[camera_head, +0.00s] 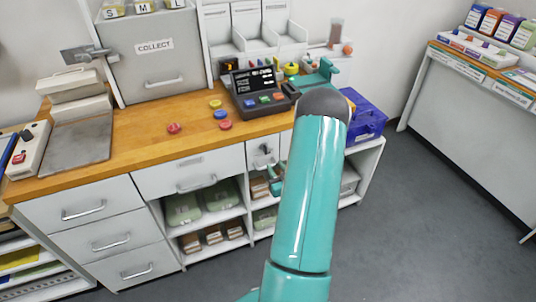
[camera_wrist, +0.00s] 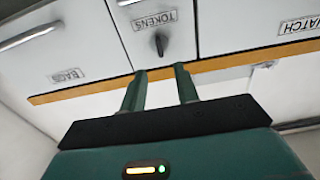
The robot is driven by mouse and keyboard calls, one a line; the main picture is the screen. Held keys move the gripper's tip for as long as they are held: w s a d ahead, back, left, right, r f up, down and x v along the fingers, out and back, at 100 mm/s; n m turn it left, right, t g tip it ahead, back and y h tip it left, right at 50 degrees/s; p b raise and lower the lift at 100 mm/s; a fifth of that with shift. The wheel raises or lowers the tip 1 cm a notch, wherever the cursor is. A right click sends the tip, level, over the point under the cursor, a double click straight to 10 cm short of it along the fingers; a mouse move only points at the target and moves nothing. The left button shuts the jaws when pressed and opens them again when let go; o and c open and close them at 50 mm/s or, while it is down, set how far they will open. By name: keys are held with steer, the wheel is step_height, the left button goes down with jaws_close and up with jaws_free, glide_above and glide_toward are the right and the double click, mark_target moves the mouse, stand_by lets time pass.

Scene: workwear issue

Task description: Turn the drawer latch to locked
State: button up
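The small white drawer (camera_wrist: 187,40) labelled TOKENS carries a dark latch knob (camera_wrist: 160,43), which points roughly up and down in the wrist view. Its label reads upside down there. In the head view the drawer front is under the counter, with the small dark latch (camera_head: 264,149) near its top. My gripper (camera_wrist: 160,69) is open and empty, its two teal fingers apart. The fingertips are just short of the latch in the wrist picture and do not touch it. In the head view my gripper (camera_head: 276,181) is small, below the latch and partly hidden by my arm.
Neighbouring drawers labelled BAGS (camera_wrist: 67,75) and MATCH (camera_wrist: 299,25) flank it. Open shelves with green bins (camera_head: 222,196) lie below. The floor (camera_head: 430,200) at right is clear.

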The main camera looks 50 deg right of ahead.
mark_target(265, 149)
steer(key=x, duration=0.8)
steer(key=shift+w, duration=0.1)
jaws_close()
